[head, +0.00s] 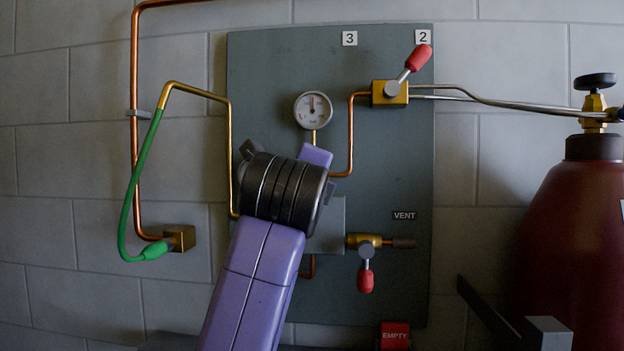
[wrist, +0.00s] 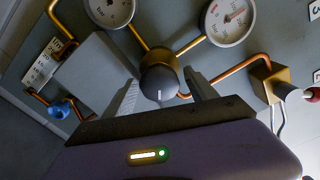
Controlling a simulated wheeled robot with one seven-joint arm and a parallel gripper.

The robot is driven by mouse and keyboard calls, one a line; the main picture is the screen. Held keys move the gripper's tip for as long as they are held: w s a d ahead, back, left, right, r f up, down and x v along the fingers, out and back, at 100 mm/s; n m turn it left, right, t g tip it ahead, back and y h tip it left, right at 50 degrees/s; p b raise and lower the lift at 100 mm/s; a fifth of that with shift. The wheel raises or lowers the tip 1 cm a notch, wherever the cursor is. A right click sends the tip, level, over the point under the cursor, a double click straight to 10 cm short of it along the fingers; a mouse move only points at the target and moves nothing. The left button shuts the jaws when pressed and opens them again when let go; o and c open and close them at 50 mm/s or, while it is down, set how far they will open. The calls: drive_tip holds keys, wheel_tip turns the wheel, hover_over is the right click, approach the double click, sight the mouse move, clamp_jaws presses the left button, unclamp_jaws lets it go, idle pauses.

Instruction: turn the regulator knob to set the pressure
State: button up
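The regulator knob (wrist: 163,84) is dark and round with a white index mark, on a brass body, in the middle of the wrist view. My gripper (wrist: 161,79) is open, with one finger on each side of the knob and a gap visible on both sides. How deep the fingers reach along the knob I cannot tell. Two round white gauges show in the wrist view, one at the upper right (wrist: 229,21) and one at the upper left (wrist: 109,8). In the head view one gauge (head: 313,110) shows, while my arm hides the knob and my fingertips.
A grey panel (head: 270,60) carries a red-handled valve (head: 390,92) at the upper right and a vent valve (head: 366,246) lower down. A green hose (head: 127,205) hangs at left. A dark red cylinder (head: 570,240) stands at right.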

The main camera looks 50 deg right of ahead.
drive_tip(key=v, duration=0.7)
drive_tip(key=shift+s+a, duration=0.25)
drive_tip(key=shift+a, duration=0.05)
idle(0.3)
